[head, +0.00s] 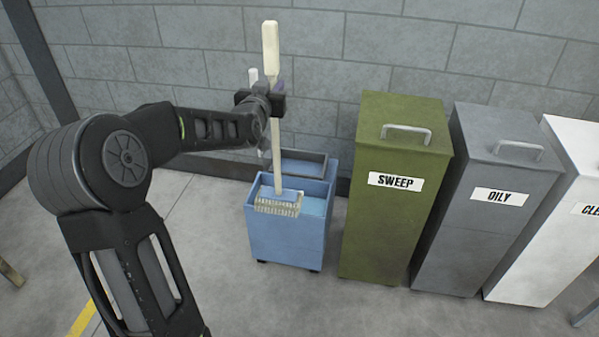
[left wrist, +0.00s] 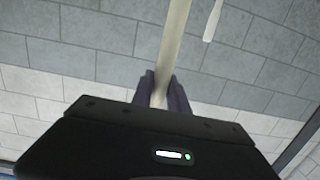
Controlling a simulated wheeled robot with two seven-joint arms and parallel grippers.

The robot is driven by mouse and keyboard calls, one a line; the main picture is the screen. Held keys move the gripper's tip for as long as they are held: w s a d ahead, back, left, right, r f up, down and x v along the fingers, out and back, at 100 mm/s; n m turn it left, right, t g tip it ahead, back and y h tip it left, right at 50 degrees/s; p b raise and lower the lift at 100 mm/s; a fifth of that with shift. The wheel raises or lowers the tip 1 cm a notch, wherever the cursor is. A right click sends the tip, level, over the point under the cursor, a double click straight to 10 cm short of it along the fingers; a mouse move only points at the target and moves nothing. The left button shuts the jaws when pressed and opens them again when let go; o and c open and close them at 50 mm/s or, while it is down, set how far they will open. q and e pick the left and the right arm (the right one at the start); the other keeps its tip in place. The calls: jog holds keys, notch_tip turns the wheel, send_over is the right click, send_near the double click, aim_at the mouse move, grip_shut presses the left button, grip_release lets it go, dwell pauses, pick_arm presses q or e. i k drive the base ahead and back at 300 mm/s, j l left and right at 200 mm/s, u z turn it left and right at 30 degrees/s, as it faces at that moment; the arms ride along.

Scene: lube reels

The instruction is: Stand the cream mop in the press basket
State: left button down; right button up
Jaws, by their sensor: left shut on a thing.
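The cream mop (head: 270,55) is upright, with its fringed head (head: 277,207) at the bottom over the front part of a blue bucket cart. My left gripper (head: 277,103) is shut on the mop's handle, about midway up. In the left wrist view the cream handle (left wrist: 174,45) passes between the gripper's fingers (left wrist: 165,92). The blue bucket (head: 285,243) holds pale blue water. The press basket (head: 303,165) appears as a grey-rimmed section at the bucket's back. The mop head is in front of this basket; its exact height above the water is unclear.
A second, white handle (head: 253,76) stands behind my gripper; it also shows in the left wrist view (left wrist: 213,20). A green SWEEP bin (head: 390,220), a grey OILY bin (head: 480,225) and a white bin (head: 555,245) stand to the right. A block wall is behind. Floor in front is clear.

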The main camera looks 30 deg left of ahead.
aim_at(300, 171)
jog(key=i+j, duration=0.25)
jog(key=i, duration=0.2)
jog(key=i+j, duration=0.25)
jog(key=i, duration=0.25)
